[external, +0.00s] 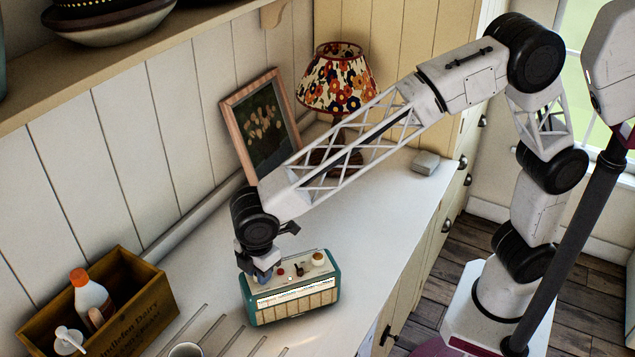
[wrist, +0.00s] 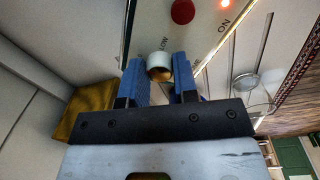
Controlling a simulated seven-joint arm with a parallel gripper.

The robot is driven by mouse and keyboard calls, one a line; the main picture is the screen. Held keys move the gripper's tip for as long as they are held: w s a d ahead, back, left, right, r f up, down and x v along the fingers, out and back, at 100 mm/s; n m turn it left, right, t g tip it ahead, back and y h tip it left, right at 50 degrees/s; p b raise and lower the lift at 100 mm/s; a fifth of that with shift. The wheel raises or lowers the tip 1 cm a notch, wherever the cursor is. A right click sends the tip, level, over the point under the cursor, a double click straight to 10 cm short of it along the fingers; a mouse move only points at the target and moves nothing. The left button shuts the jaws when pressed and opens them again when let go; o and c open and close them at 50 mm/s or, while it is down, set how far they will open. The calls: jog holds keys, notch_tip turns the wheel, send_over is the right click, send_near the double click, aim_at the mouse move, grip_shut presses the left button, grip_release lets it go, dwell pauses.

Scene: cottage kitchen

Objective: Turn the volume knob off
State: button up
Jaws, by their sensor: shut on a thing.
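A teal and cream radio (external: 292,297) stands on the white counter, with its controls on its top panel. My gripper (external: 263,276) points down at the left end of that panel. In the wrist view, the blue fingers of my gripper (wrist: 160,82) are on both sides of a white and brass knob (wrist: 159,67) and shut on it. Lettering that looks like "LOW" is printed beside this knob. A red button (wrist: 182,11) and a lit red lamp (wrist: 225,3) by the word "ON" are farther along the panel. A second cream knob (external: 318,258) is at the right end.
A wooden crate (external: 150,313) with a white bottle (external: 91,297) stands left of the radio. A cup (external: 186,350) is at the front edge of the picture. A framed picture (external: 262,125) and a flowered lamp (external: 338,80) stand behind my arm. The counter right of the radio is clear.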

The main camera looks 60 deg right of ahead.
jog(key=o, duration=0.9)
jog(key=shift+r, duration=0.1)
jog(key=shift+s+r, duration=0.2)
jog(key=shift+r, duration=3.6)
